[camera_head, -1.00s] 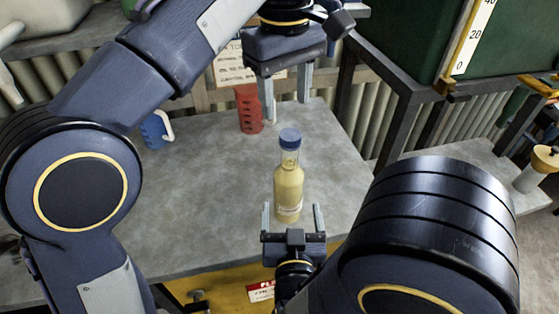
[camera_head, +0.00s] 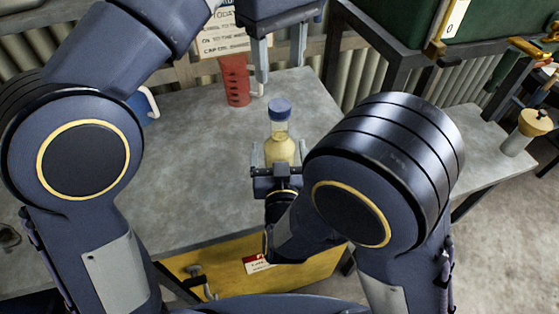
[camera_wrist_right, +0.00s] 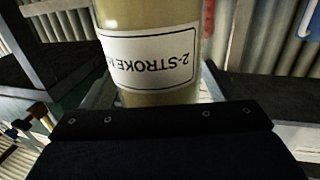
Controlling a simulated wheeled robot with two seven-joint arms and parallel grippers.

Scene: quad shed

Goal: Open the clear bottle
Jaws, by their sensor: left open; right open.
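The clear bottle (camera_head: 279,146) stands upright on the grey bench, with pale yellow liquid inside and a blue cap (camera_head: 280,107) on its neck. My right gripper (camera_head: 276,158) is open, with its fingers on either side of the bottle's lower body; it hides the bottle's base in the head view. In the right wrist view the bottle (camera_wrist_right: 150,20) fills the space just past the gripper, with an upside-down "2-STROKE" label; I cannot tell whether the fingers touch it. My left gripper (camera_head: 279,78) is open and empty, pointing down above and behind the cap.
A red measuring jug (camera_head: 235,82) stands behind the bottle to the left. A blue mug (camera_head: 143,108) is mostly hidden by my left arm. A yellow-lidded container (camera_head: 517,140) stands on the right bench. The bench (camera_head: 190,190) is clear left of the bottle.

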